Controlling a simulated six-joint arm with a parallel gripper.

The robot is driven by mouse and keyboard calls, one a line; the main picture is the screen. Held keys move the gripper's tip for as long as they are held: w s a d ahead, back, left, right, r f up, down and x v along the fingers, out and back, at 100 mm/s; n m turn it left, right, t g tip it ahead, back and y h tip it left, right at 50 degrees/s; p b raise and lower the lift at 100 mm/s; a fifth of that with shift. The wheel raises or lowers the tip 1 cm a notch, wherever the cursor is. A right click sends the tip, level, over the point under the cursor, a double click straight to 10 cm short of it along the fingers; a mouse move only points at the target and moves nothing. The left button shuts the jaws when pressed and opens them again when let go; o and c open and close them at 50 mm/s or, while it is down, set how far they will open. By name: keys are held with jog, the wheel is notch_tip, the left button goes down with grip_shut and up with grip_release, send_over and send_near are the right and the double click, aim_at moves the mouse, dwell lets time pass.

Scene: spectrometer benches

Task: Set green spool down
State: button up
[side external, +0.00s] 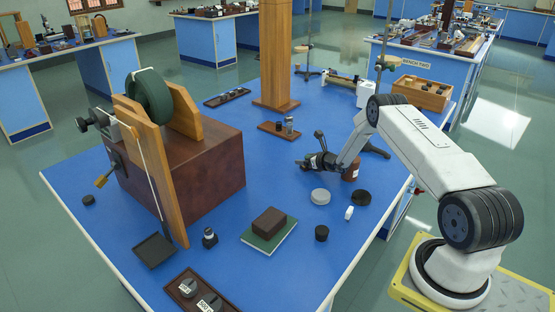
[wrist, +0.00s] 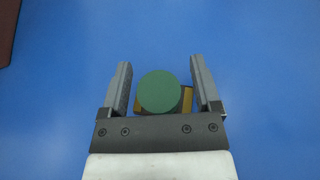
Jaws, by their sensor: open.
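The green spool shows in the wrist view as a round green disc (wrist: 159,90) between the two fingers of my gripper (wrist: 160,63). A gap shows between the disc and each finger, so the gripper is open. Yellow-brown parts show at both sides behind the disc. In the side external view my gripper (side external: 306,162) is low over the blue bench (side external: 225,218), near its right part. I cannot make out the spool there. How the spool's underside meets the bench is hidden.
A pale disc (side external: 320,196), a black disc (side external: 361,197) and a small white cylinder (side external: 349,213) stand in front of my gripper. A wooden post (side external: 276,55) rises behind. A large dark red box (side external: 205,165) stands left. Bare blue bench lies between the box and my gripper.

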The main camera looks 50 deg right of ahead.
jog(key=shift+v, duration=3.55)
jog(key=s+a+r+n+g+y, duration=0.1)
jog(key=a+r+n+g+y, duration=0.25)
jog(key=a+n, duration=0.65)
jog(key=s+a+r+n+g+y, duration=0.1)
jog(key=a+r+n+g+y, duration=0.35)
jog(key=a, duration=0.95)
jog(key=s+a+r+n+g+h, duration=0.1)
jog(key=s+a+r+n, duration=0.3)
jog(key=s+n, duration=0.5)
jog(key=s+a+r+n+g+h, duration=0.1)
jog(key=s+a+r+n+h, duration=0.3)
jog(key=s+a+n, duration=0.4)
jog(key=r+n, duration=0.1)
jog(key=n, duration=0.5)
jog(key=shift+s+g+h, duration=0.3)
jog(key=shift+s, duration=0.1)
